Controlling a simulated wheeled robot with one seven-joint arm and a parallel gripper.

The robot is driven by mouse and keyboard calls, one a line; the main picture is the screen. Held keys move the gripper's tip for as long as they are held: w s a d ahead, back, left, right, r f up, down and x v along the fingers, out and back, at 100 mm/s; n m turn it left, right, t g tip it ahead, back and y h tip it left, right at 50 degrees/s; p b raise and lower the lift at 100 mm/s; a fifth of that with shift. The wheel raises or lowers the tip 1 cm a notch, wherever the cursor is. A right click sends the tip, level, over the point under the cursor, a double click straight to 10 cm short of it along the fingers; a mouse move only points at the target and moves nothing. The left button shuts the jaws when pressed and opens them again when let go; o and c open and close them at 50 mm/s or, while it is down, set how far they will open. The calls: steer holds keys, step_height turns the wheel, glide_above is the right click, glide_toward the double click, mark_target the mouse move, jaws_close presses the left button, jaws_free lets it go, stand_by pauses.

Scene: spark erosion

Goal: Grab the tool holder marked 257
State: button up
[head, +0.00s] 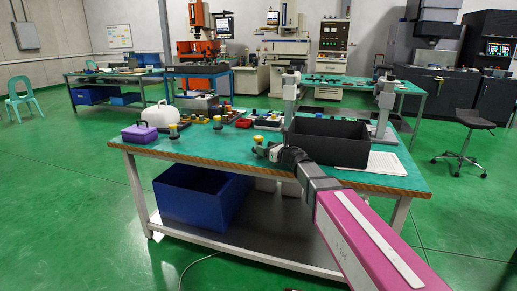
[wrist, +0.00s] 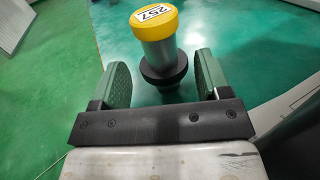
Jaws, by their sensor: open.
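The tool holder marked 257 (wrist: 158,45) has a yellow cap with a white label, a grey cylindrical body and a black collar. In the wrist view it stands between the two green-padded fingers of my gripper (wrist: 162,65), with visible gaps on both sides. My gripper is open and holds nothing. In the head view my gripper (head: 268,152) is low over the front of the green-topped table (head: 220,150), and the holder's yellow cap (head: 259,140) shows just at its left. The holder's lower part is hard to make out there.
A black bin (head: 328,142) stands right behind my gripper, beside a white sheet (head: 388,165). Another yellow-topped holder (head: 173,131), a purple box (head: 141,134) and a white rounded case (head: 161,116) are at left. Grey stands (head: 384,112) rise behind. The table front between is clear.

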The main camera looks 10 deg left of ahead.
steer(key=x, duration=0.5)
steer(key=shift+c, duration=0.3)
steer(key=c, duration=1.2)
steer(key=shift+r, duration=0.15)
